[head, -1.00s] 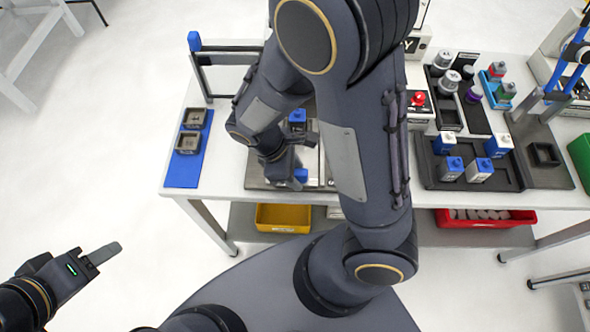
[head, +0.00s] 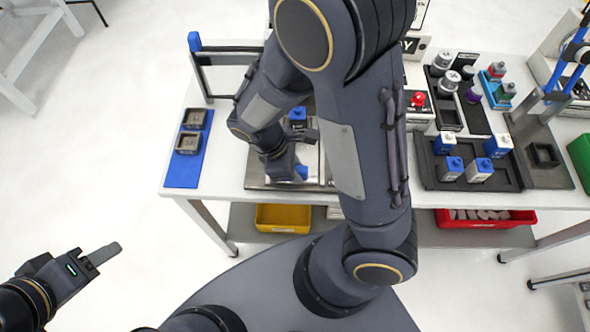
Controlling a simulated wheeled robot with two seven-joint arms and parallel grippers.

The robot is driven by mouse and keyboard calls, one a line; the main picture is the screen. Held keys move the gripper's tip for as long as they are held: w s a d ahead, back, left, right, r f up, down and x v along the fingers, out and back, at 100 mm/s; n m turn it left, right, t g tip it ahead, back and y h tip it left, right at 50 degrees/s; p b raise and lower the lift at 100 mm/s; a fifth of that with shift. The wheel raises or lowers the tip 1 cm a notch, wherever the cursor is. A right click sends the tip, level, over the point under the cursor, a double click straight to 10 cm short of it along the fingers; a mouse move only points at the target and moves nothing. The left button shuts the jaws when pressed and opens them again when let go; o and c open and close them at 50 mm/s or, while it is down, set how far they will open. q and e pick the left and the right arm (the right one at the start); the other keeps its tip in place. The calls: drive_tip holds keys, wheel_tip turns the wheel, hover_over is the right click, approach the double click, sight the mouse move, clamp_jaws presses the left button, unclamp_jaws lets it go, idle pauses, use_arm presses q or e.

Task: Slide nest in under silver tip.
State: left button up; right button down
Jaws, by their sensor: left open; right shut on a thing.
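My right gripper (head: 290,172) is over the metal plate (head: 257,183) at the table's front middle. Another blue-topped block (head: 297,115) stands just behind. A dark square nest (head: 543,154) sits on the grey base of the blue-levered press (head: 568,75) at the far right. My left gripper (head: 103,255) is open and empty over the floor, away from the table.
A blue mat (head: 183,173) holds two grey square cups. A frame with a blue cap (head: 194,42) stands behind it. A black tray (head: 432,178) with several blue-and-white blocks and a red button (head: 418,99) lie right. My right arm hides the table's middle.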

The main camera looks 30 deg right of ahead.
drive_tip(key=w+d, duration=0.3)
drive_tip(key=w, duration=0.2)
drive_tip(key=w+d, duration=0.3)
drive_tip(key=w, duration=0.2)
drive_tip(key=w+d, duration=0.3)
drive_tip(key=w, duration=0.2)
drive_tip(key=shift+w+d, duration=0.3)
drive_tip(key=shift+w+d+r, duration=0.1)
drive_tip(key=c, duration=1.6)
unclamp_jaws()
drive_tip(key=shift+w, duration=0.1)
drive_tip(key=o, duration=0.4)
drive_tip(key=shift+c, duration=0.2)
